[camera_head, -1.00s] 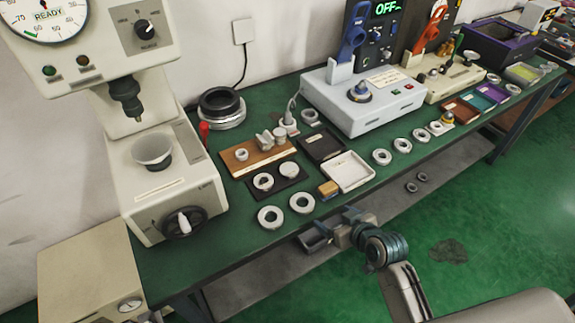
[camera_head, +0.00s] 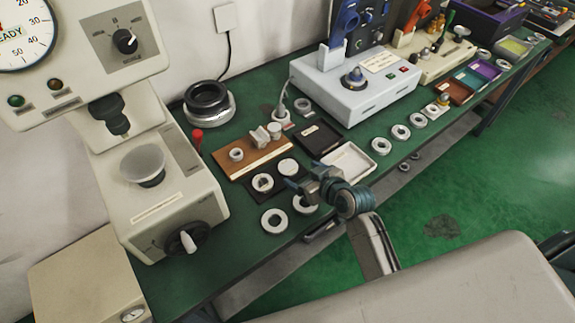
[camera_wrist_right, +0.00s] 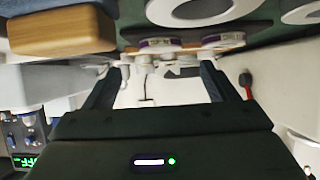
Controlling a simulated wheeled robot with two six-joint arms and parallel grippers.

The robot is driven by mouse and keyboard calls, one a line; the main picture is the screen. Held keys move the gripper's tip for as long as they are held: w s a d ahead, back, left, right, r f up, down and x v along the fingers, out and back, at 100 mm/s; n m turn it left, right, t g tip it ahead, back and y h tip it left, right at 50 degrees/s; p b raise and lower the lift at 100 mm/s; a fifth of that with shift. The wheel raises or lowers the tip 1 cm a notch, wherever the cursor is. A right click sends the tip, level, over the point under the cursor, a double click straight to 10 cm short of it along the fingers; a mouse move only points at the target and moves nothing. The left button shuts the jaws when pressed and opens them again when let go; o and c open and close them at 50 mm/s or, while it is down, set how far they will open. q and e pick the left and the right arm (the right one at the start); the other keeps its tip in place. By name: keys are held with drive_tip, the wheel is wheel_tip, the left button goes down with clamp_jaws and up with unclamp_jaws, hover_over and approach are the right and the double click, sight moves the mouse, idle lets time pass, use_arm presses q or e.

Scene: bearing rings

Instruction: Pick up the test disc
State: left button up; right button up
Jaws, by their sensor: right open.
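A plain pale disc (camera_head: 288,167), which looks like the test disc, lies on a small black mat (camera_head: 262,197) beside a bright ring (camera_head: 263,183). My right gripper (camera_head: 290,184) is open and empty, just in front of the disc and apart from it. In the right wrist view, which is upside down, its two fingers (camera_wrist_right: 156,85) are spread wide. Two round pale pieces with purple bands, a left one (camera_wrist_right: 155,44) and a right one (camera_wrist_right: 222,40), show ahead of them; I cannot tell surely which is the disc. My left gripper is not in view.
Two loose rings, one on the left (camera_head: 273,220) and one partly hidden by my gripper (camera_head: 306,204), lie near the bench's front edge. A wooden stand (camera_head: 240,166), white tray (camera_head: 350,161) and press (camera_head: 160,190) surround the spot.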

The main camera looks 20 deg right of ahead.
sight(288, 167)
drive_tip(key=p+x, duration=0.2)
drive_tip(key=x, duration=0.3)
drive_tip(key=shift+w+a+f, duration=0.15)
drive_tip(key=shift+w+f, duration=0.2)
drive_tip(key=shift+c, duration=0.5)
drive_tip(key=shift+s, duration=0.1)
drive_tip(key=c, duration=1.1)
drive_tip(key=shift+r, duration=0.1)
drive_tip(key=shift+c, duration=0.3)
